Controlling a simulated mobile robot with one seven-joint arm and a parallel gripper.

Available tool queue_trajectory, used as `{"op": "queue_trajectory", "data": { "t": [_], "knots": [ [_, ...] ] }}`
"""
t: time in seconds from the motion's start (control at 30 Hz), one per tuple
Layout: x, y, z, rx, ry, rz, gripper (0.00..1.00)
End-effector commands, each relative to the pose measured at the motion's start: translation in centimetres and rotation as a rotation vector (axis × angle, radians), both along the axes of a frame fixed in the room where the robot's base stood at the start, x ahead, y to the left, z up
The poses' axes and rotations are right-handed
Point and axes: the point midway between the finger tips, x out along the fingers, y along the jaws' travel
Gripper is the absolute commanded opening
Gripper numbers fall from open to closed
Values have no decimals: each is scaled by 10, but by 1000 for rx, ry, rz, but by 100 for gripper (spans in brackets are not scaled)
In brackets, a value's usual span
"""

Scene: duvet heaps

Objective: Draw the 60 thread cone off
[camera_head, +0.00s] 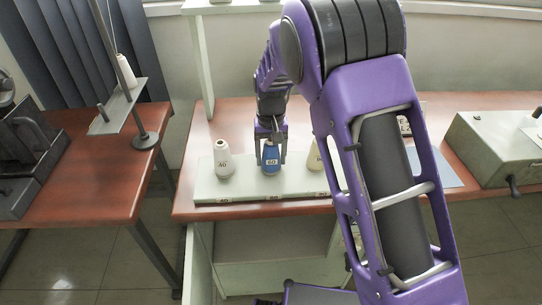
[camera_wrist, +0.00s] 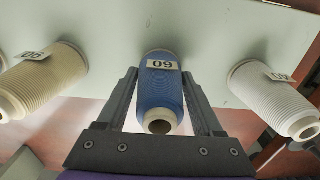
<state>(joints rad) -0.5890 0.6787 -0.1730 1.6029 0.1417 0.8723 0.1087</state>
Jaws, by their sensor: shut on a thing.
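The blue thread cone labelled 60 (camera_head: 270,160) stands upright on a pale board on the table, between two other cones. It also shows in the wrist view (camera_wrist: 161,95), between the two fingers, with its label facing the camera. My gripper (camera_head: 270,155) reaches down from above and is shut on the blue cone, one finger on each side. The cone's base appears to be at the board; I cannot tell whether it is lifted at all. Any peg inside it is hidden.
A white cone labelled 40 (camera_head: 223,160) stands left of the blue cone. A cream cone (camera_head: 315,158) stands right, partly behind my arm; its label shows in the wrist view. The pale board (camera_head: 215,188) holds them. A grey machine (camera_head: 492,148) sits far right.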

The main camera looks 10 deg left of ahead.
Motion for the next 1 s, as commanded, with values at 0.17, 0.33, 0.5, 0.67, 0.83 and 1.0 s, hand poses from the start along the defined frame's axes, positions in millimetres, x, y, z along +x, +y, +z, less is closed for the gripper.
{"op": "queue_trajectory", "data": {
  "t": [0.17, 0.33, 0.5, 0.67, 0.83, 1.0],
  "knots": [
    [0, 0, 0, 0, 0, 0, 5],
    [0, 0, 3, 0, -1, 0, 3],
    [0, 0, 13, 1, -1, 0, 3],
    [0, 0, 22, 0, -1, 1, 3],
    [0, 0, 32, 0, 0, 1, 3],
    [0, 0, 43, 0, -1, 0, 3]
  ]
}}
